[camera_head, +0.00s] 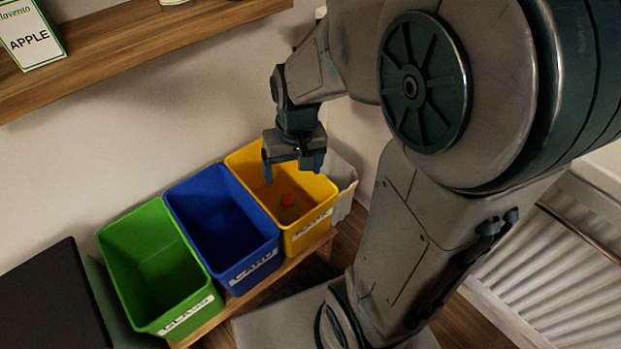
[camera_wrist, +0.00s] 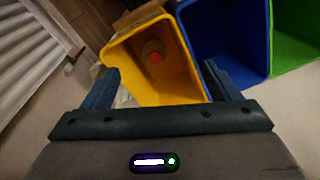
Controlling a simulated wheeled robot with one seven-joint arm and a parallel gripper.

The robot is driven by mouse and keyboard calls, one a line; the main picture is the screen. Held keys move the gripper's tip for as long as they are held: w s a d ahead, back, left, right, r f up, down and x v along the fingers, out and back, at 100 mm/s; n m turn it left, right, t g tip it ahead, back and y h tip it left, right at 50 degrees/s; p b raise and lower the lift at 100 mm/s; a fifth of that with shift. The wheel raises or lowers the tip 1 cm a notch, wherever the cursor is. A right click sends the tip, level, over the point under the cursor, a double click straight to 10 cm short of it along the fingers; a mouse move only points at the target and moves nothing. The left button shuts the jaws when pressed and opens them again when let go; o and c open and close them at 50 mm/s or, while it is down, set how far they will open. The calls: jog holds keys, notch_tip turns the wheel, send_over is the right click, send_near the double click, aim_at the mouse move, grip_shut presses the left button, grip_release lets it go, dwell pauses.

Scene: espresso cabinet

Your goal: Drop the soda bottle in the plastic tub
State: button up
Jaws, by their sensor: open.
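The soda bottle (camera_head: 288,207) is inside the yellow tub (camera_head: 317,193), with its red cap showing. In the wrist view the bottle (camera_wrist: 155,52) stands out by its orange-red cap near the far end of the yellow tub (camera_wrist: 180,80). My gripper (camera_head: 293,172) is above the yellow tub, open and empty, with its fingers apart. In the wrist view my gripper's fingers (camera_wrist: 160,85) frame the tub, and nothing is between them. The bottle's lower body is hard to make out in the shade.
A blue tub (camera_head: 222,225) and a green tub (camera_head: 155,265) stand in a row left of the yellow one on a wooden board (camera_head: 325,240); both look empty. A wooden shelf (camera_head: 130,45) with a juice carton (camera_head: 30,35) is on the wall above. A ribbed white radiator (camera_head: 550,260) is at right.

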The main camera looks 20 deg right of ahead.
jog(key=s+r+n, duration=0.1)
jog(key=s+r, duration=0.2)
jog(key=s, duration=0.3)
jog(key=shift+s+d+r+h, duration=0.25)
jog(key=shift+d+h, duration=0.15)
jog(key=shift+d, duration=0.05)
notch_tip(320, 180, up, 29)
jog(key=s+t+p, duration=0.1)
jog(key=t+p, duration=0.1)
jog(key=p, duration=2.3)
jog(key=shift+s+p, duration=0.15)
jog(key=shift+p, duration=0.2)
